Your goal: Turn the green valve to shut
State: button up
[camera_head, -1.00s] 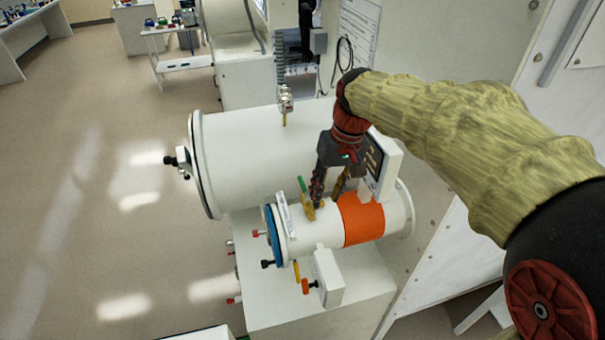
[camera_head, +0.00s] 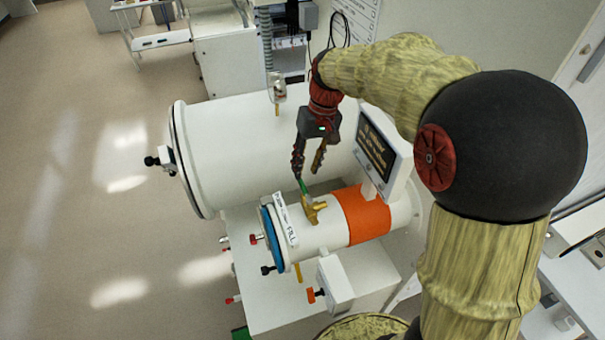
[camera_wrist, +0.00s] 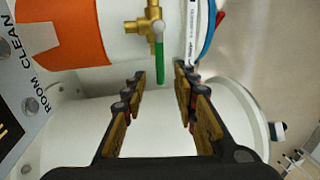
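The green valve has a brass body (camera_head: 314,209) on top of the small white cylinder (camera_head: 322,232). Its green lever (camera_head: 304,187) points from the body toward the large cylinder. In the wrist view the brass body (camera_wrist: 153,22) is at the top, and the green lever (camera_wrist: 160,52) points down toward my gripper. My gripper (camera_head: 308,171) is open and empty, just above and behind the lever. In the wrist view the lever's end appears between the two fingertips (camera_wrist: 160,76). I cannot tell whether a finger touches it.
A large white cylinder (camera_head: 235,150) lies behind the small one. An orange band (camera_head: 366,215), a sign panel (camera_head: 377,150) and a white label (camera_head: 286,218) are close to the valve. A blue ring (camera_head: 270,240) rims the small cylinder's left end. Open floor lies left.

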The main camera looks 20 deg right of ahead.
aim_at(302, 182)
jog(key=shift+w+a+f, duration=0.1)
jog(key=shift+a+f, duration=0.15)
jog(key=shift+f, duration=0.9)
jog(key=shift+w+a+f, duration=0.1)
jog(key=shift+a+f, duration=0.1)
jog(key=shift+f, duration=0.95)
jog(key=shift+s, duration=0.1)
jog(key=c, duration=0.7)
grip_shut()
